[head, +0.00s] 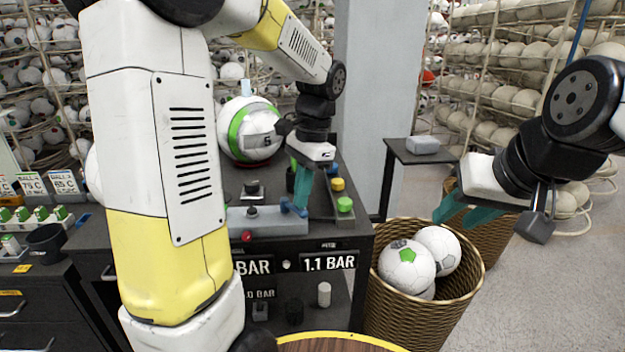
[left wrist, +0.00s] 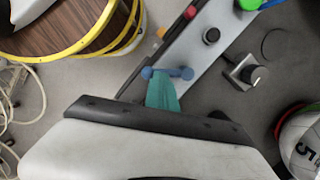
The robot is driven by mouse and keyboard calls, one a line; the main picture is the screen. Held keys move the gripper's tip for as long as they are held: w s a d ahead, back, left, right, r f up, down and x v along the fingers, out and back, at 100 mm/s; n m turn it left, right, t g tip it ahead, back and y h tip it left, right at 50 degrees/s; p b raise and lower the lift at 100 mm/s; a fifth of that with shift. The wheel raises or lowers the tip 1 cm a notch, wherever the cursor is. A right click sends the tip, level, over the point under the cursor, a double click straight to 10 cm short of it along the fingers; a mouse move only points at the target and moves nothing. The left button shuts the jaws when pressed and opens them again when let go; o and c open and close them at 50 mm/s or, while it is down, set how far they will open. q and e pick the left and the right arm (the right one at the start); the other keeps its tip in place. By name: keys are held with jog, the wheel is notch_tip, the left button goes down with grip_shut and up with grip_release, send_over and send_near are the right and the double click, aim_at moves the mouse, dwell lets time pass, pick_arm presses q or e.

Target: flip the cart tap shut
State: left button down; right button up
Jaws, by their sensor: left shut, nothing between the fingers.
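The cart tap shows as a small blue lever (head: 293,208) at the right end of a grey block on the dark cart top. In the left wrist view the blue lever (left wrist: 170,73) lies across the grey strip, a knob at each end. My left gripper (head: 301,206) points down with its teal fingers shut and empty, right at the lever. In the left wrist view the fingertips (left wrist: 162,82) overlap the lever; I cannot tell if they touch. My right gripper (head: 458,218) is open and empty, above and right of the ball basket.
A wicker basket (head: 399,308) with balls stands right of the cart (head: 352,236). A ball (head: 238,128) with a green band is behind the tap. Green (head: 345,204) and yellow (head: 338,184) buttons are close on the right. A yellow-rimmed round table (head: 330,337) is in front.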

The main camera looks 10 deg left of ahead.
pick_arm(q)
jog(key=shift+s+a+m+t, duration=0.25)
jog(key=shift+s+m, duration=0.2)
jog(key=shift+m, duration=0.7)
jog(key=shift+s+a+m+t, duration=0.15)
jog(key=shift+s+a+m, duration=0.2)
jog(key=shift+m, duration=0.8)
dwell(0.7)
jog(key=shift+w+a, duration=0.45)
jog(key=shift+w, duration=0.1)
jog(key=w+d+r, duration=0.2)
jog(key=d+r, duration=0.2)
jog(key=r, duration=0.8)
jog(key=shift+w+d, duration=0.2)
jog(key=shift+d, duration=0.2)
